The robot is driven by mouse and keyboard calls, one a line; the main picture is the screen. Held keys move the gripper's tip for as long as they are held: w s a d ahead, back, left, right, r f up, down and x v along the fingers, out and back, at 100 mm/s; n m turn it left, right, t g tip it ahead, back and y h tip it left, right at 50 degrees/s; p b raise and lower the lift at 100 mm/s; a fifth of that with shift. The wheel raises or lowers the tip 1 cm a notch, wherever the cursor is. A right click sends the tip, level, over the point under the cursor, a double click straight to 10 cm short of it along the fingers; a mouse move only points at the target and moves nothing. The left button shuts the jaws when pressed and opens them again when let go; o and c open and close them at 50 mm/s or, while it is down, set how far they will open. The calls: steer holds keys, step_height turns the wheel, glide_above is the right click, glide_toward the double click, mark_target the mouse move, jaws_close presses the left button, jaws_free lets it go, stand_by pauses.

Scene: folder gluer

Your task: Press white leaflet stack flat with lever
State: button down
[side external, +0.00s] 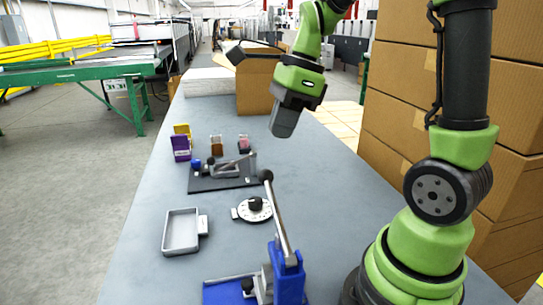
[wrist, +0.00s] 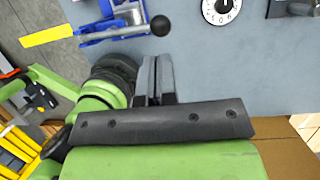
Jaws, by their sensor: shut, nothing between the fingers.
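My gripper (side external: 284,124) is shut and empty, held in the air above the grey table. Its fingers also show side by side in the wrist view (wrist: 154,82). A blue lever press (side external: 288,274) stands at the near edge, its metal lever (side external: 281,222) tilted up and ending in a black ball knob (side external: 266,176). The press shows at the top of the wrist view (wrist: 100,30), apart from my fingers. A smaller grey lever press (side external: 230,167) stands on a dark base further back. I cannot make out a white leaflet stack under either lever.
A grey tray (side external: 181,232) and a white dial (side external: 254,209) lie mid-table. Small yellow, purple, brown and pink items stand behind the grey press. A white sheet stack (side external: 208,84) and an open cardboard box (side external: 257,88) are at the back. Large cartons (side external: 400,100) stand right.

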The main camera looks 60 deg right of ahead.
mark_target(270, 173)
steer(key=x, duration=0.6)
steer(key=shift+m+g+y, duration=0.3)
steer(key=shift+g+y, duration=0.6)
steer(key=f, duration=0.2)
steer(key=w+d+f, duration=0.1)
steer(key=f, duration=0.1)
steer(key=shift+w+f+g+y, duration=0.1)
steer(key=shift+f+g+y, duration=0.2)
steer(key=shift+f, duration=0.4)
stand_by(0.6)
steer(key=v, duration=1.4)
steer(key=shift+r, duration=0.25)
